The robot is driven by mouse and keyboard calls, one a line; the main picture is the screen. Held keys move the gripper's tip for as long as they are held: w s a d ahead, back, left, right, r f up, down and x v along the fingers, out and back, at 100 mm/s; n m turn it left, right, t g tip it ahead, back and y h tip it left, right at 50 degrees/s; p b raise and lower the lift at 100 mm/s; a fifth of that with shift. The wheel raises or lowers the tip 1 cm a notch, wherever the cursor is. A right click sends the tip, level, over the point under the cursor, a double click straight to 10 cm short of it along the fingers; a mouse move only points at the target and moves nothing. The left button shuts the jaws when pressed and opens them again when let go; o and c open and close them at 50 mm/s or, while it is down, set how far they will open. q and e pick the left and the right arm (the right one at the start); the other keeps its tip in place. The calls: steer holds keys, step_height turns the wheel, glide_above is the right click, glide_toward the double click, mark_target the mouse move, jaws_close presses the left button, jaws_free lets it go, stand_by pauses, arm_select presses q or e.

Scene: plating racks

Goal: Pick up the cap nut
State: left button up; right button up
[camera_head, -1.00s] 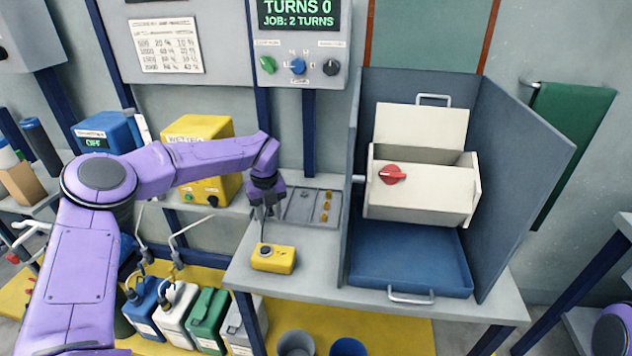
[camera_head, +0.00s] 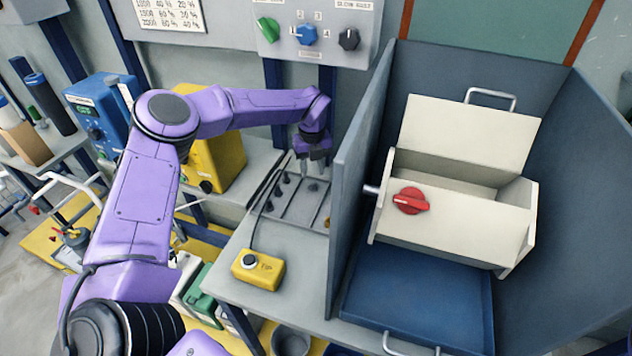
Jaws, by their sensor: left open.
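A shallow grey tray (camera_head: 291,213) with compartments lies on the bench, left of the tall grey side panel. Several small dark pieces (camera_head: 283,180) sit in its left and middle parts. A small brass-coloured piece (camera_head: 327,222) shows at its right edge, partly cut off by the panel. I cannot tell for sure which piece is the cap nut. My left gripper (camera_head: 314,169) points down over the far part of the tray, open, with nothing seen between its fingers. Its tips are small, and their height above the tray is unclear. My right gripper is not in view.
The grey side panel (camera_head: 362,150) stands close to the right of my left gripper. Beyond it are a cream box with a red knob (camera_head: 411,201) and a blue tray (camera_head: 415,295). A yellow button box (camera_head: 258,270) with a cable sits on the bench in front.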

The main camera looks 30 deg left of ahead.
mark_target(313, 184)
arm_select(q)
step_height(313, 184, down, 6)
steer(key=shift+w+r+p, duration=0.15)
steer(key=shift+r+p, duration=0.05)
steer(key=shift+p, duration=0.7)
jaws_close()
steer(key=shift+r, duration=0.1)
steer(key=shift+r, duration=0.25)
step_height(313, 184, up, 3)
steer(key=shift+f+b, duration=0.15)
steer(key=shift+b, duration=0.3)
steer(key=s+d+r+b, duration=0.4)
steer(key=s+d+r, duration=0.3)
steer(key=s, duration=0.5)
step_height(313, 184, up, 3)
steer(key=shift+s+f, duration=0.15)
steer(key=shift+s, duration=0.05)
